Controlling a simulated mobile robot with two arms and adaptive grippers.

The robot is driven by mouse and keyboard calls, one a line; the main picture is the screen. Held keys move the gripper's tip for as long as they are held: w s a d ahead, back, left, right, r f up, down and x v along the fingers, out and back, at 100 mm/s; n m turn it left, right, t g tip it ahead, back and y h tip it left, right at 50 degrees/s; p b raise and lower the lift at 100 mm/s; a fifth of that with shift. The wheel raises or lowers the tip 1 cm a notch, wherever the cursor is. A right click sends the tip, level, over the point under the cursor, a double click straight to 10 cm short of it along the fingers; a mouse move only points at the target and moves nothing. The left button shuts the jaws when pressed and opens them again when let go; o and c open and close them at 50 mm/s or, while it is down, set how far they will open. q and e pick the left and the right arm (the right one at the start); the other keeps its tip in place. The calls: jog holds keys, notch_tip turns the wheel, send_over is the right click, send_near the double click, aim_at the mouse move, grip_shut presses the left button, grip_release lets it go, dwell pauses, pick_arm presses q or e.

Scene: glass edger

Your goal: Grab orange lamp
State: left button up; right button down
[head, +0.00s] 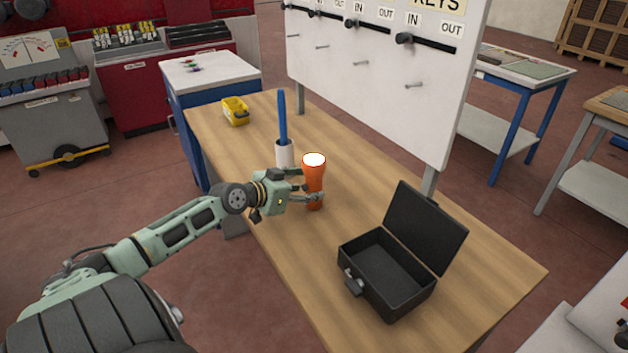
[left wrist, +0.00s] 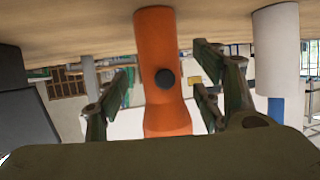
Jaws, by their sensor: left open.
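The orange lamp (head: 315,184) stands upright on the wooden table, with a bright white top. My left gripper (head: 307,184) is at the lamp from the left, with its fingers on either side of the lamp's body. In the left wrist view the picture is upside down, and the orange lamp (left wrist: 162,70) with a dark round button fills the middle between the open fingers (left wrist: 165,100). I see gaps between the fingers and the lamp there. My right gripper is in neither view.
A white cup with a blue stick (head: 284,152) stands close behind the gripper. An open black case (head: 388,268) sits at the table's near right. A yellow bin (head: 235,111) is at the far left end. A white key board (head: 385,75) rises along the back edge.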

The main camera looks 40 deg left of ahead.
aim_at(307, 188)
pick_arm(q)
jog(key=x, duration=0.3)
jog(key=shift+w, duration=0.1)
jog(key=shift+w+d+f, duration=0.1)
jog(key=shift+w+f, duration=0.1)
jog(key=shift+w, duration=0.05)
jog(key=shift+c, duration=0.5)
jog(key=c, duration=1.1)
jog(key=shift+c, duration=1)
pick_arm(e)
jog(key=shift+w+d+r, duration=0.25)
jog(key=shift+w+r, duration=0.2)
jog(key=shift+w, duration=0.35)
pick_arm(q)
jog(key=shift+r, duration=0.1)
